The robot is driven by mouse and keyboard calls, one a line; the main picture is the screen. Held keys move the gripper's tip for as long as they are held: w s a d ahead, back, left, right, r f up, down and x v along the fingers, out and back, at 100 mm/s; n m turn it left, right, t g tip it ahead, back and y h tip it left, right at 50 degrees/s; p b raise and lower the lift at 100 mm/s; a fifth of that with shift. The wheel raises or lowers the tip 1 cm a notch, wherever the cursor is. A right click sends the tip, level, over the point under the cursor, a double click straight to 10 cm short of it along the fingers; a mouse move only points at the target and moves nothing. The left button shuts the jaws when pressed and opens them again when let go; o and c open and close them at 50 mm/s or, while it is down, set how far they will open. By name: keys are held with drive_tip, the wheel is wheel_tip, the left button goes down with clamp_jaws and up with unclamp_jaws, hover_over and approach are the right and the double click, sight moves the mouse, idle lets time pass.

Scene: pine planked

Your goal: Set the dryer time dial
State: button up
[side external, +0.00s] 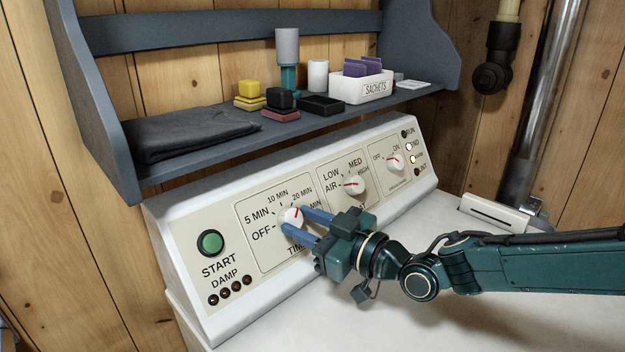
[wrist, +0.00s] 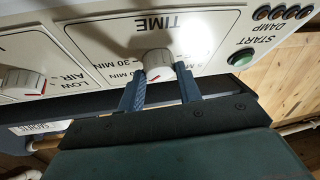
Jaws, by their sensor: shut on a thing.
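The time dial (side external: 291,216) is a white round knob with a red mark, on the dryer's sloped panel. Around it are OFF, 5 MIN, 10 MIN and 20 MIN; a further label at the right is partly hidden by a finger. The red mark points up and slightly right, roughly towards 20 MIN. My gripper (side external: 294,219) is shut on the dial, one blue finger on each side. The wrist view shows the dial (wrist: 158,63) upside down between the fingertips of my gripper (wrist: 160,78), with its red mark towards the gripper.
The green START button (side external: 210,243) is left of the dial. The heat dial (side external: 353,184) and a smaller on/off dial (side external: 395,162) are to the right. A shelf (side external: 200,150) with a folded dark cloth, boxes and a sachet tray (side external: 362,87) overhangs the panel.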

drive_tip(key=shift+n+g, duration=0.3)
drive_tip(key=shift+n, duration=0.1)
drive_tip(key=n+g, duration=0.1)
drive_tip(key=n, duration=0.1)
drive_tip(key=n+g, duration=0.1)
drive_tip(key=n, duration=0.1)
drive_tip(key=shift+w+d+r+y, duration=0.1)
drive_tip(key=shift+w+y, duration=0.1)
drive_tip(key=shift+y, duration=0.2)
drive_tip(key=n+g, duration=0.1)
drive_tip(key=n, duration=0.2)
drive_tip(key=n+g, duration=0.2)
drive_tip(key=shift+w+r+n+h, duration=0.2)
drive_tip(key=shift+n+h, duration=0.1)
drive_tip(key=shift+n, duration=0.1)
drive_tip(key=n+g, duration=0.1)
drive_tip(key=n, duration=0.1)
drive_tip(key=n+g+h, duration=0.1)
drive_tip(key=n, duration=0.1)
drive_tip(key=shift+w+r+n, duration=0.1)
drive_tip(key=shift+r+n, duration=0.1)
drive_tip(key=shift+n, duration=0.1)
drive_tip(key=shift+r+n+g+h, duration=0.15)
drive_tip(key=shift+n+g+h, duration=0.45)
drive_tip(key=shift+n+h, duration=1.1)
drive_tip(key=shift+n+y, duration=0.3)
drive_tip(key=shift+n, duration=0.2)
drive_tip(key=o, duration=1)
